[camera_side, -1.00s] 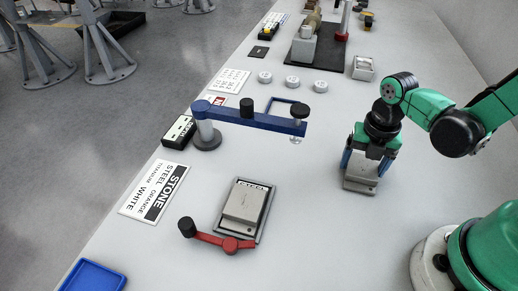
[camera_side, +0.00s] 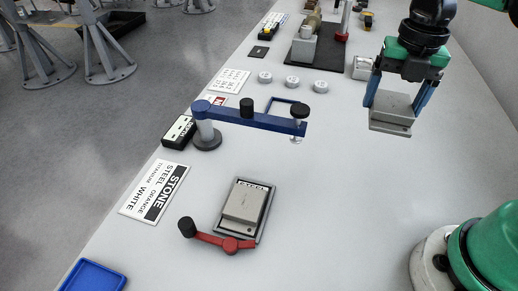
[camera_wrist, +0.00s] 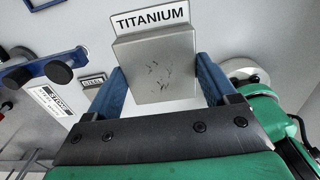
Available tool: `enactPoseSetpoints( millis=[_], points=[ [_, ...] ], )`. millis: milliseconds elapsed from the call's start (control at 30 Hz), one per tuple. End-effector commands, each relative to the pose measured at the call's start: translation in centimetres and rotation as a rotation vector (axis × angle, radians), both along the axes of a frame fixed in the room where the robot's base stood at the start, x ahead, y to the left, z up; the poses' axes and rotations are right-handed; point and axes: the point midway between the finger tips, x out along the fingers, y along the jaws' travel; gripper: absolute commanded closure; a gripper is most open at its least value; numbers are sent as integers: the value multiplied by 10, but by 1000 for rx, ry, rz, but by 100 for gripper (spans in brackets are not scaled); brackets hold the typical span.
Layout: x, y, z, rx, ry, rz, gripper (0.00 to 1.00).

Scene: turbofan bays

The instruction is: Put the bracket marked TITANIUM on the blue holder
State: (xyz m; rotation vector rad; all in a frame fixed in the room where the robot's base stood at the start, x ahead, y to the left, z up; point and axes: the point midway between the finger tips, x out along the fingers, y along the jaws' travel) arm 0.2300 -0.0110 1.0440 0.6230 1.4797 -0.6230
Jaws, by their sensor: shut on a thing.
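My gripper (camera_side: 397,102) is shut on a grey bracket (camera_side: 391,110), held in the air above the right part of the table. In the wrist view the bracket (camera_wrist: 158,68) sits between the blue fingers, and its white label reads TITANIUM. The blue holder (camera_side: 250,117) is a blue arm on a round grey post, standing left of my gripper, with black knobs on top. My gripper and the bracket are clear of it. Part of the blue holder (camera_wrist: 45,62) also shows at the left of the wrist view.
A second grey bracket (camera_side: 245,203) lies on a plate beside a red arm (camera_side: 217,240). A printed sign (camera_side: 155,192) lies at the left edge, near a blue tray (camera_side: 94,277). Several white discs (camera_side: 292,82) lie behind the holder.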

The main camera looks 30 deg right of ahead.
Motion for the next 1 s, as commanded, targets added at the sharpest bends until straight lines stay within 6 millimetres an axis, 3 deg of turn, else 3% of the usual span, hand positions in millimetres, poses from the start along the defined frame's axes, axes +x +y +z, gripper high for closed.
enactPoseSetpoints(
  millis=[200, 467, 767, 1000],
  points=[
    [0, 0, 33, 0, 0, 0, 100],
    [11, 1, 50, 0, 0, 1, 100],
    [83, 7, 46, 0, 0, 6, 100],
    [147, 17, 20, -1, -1, 9, 100]
  ],
)
